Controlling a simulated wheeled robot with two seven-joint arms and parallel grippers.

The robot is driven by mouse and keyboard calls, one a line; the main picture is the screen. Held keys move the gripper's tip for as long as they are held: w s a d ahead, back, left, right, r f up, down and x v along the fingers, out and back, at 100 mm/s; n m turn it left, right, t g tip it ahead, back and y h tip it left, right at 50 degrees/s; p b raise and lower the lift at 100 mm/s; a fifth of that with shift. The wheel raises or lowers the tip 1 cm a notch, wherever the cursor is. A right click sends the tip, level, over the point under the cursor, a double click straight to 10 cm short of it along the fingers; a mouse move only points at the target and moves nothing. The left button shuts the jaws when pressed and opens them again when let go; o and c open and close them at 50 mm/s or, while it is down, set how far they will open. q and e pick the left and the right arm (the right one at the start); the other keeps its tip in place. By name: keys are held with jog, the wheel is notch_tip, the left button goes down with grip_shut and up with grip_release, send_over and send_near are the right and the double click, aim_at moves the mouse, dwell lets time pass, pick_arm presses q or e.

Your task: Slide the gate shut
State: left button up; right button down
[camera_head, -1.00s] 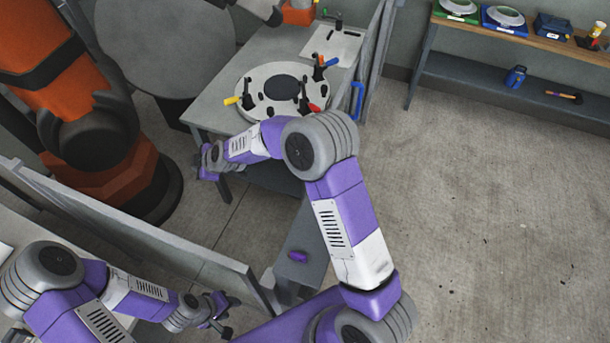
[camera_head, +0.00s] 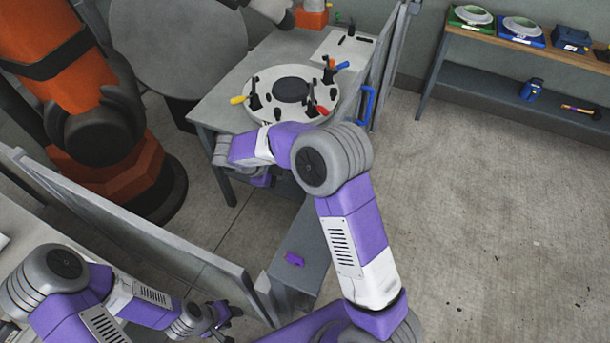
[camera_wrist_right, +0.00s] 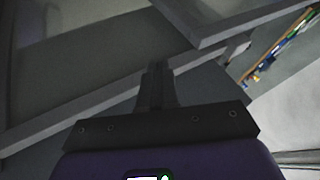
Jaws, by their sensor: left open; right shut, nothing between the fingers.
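A grey upright panel (camera_head: 385,65), which looks like the gate, stands at the right end of the worktable with a blue handle (camera_head: 367,104) on it. A gap shows between it and the grey fence panel (camera_head: 135,238) at lower left. My right arm reaches across this gap. In the right wrist view my right gripper (camera_wrist_right: 157,72) is shut and empty, in front of grey framed panels; contact cannot be told. My left gripper (camera_head: 226,316) is open and empty beside the fence panel's near end.
The worktable (camera_head: 225,92) carries a round white mould with coloured clamps (camera_head: 290,92). An orange robot arm (camera_head: 100,130) stands at the left. A shelf (camera_head: 500,85) with trays is at upper right. The floor at right is clear. A small purple piece (camera_head: 294,259) lies on a grey surface.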

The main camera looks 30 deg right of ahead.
pick_arm(q)
jog(key=shift+f+b, duration=0.55)
pick_arm(e)
jog(key=w+d+f, duration=0.2)
jog(key=d+f, duration=0.6)
jog(key=d, duration=0.1)
jog(key=shift+w, duration=0.35)
